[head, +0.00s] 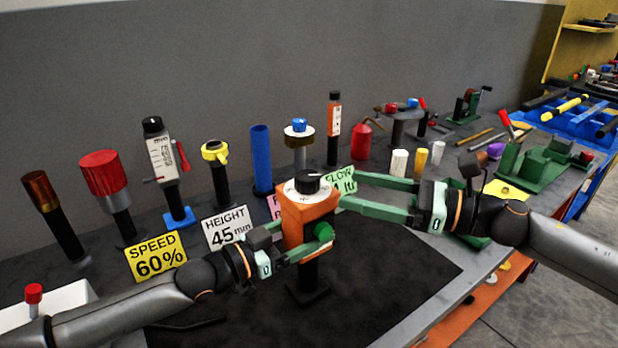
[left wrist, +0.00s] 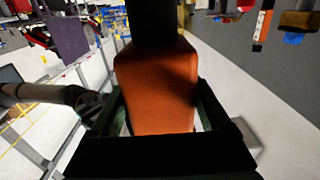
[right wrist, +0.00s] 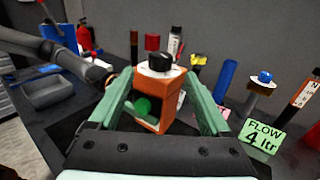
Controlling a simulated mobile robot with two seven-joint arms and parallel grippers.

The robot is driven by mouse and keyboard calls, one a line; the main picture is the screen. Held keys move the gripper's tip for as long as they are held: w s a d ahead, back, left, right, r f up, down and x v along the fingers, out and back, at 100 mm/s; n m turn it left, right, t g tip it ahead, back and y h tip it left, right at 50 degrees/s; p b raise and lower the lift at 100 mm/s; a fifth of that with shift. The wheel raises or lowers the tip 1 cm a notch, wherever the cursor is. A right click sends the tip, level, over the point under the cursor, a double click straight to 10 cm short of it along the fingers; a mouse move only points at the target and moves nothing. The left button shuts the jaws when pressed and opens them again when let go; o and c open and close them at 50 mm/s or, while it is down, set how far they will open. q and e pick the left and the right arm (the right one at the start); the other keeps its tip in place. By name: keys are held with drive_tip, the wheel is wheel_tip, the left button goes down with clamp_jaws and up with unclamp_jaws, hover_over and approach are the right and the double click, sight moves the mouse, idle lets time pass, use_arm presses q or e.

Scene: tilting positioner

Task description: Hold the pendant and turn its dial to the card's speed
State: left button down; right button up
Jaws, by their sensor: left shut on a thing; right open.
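The orange pendant (head: 306,222) stands upright on a black post over the dark mat, with a green button on its side. Its black dial (head: 307,183) sits on a white scale on top; the scale marks are too small to read. My left gripper (head: 290,256) is shut on the pendant's lower body, which fills the left wrist view (left wrist: 155,90). My right gripper (head: 345,190) is open, its fingers reaching to either side of the pendant near the dial; the right wrist view shows the dial (right wrist: 160,62) between them. The yellow card (head: 156,257) reads SPEED 60%.
A white card (head: 227,228) reads HEIGHT 45 mm. A green flow card (right wrist: 262,137) reads 4 ltr. Several upright tools, including a blue tube (head: 262,160) and a red-capped post (head: 104,175), stand behind the pendant. The dark mat (head: 400,275) is clear to the right.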

sight(319, 181)
drive_tip(key=x, duration=0.9)
drive_tip(key=shift+w+a, duration=0.1)
drive_tip(key=shift+a, duration=0.05)
drive_tip(key=shift+c, duration=0.3)
clamp_jaws()
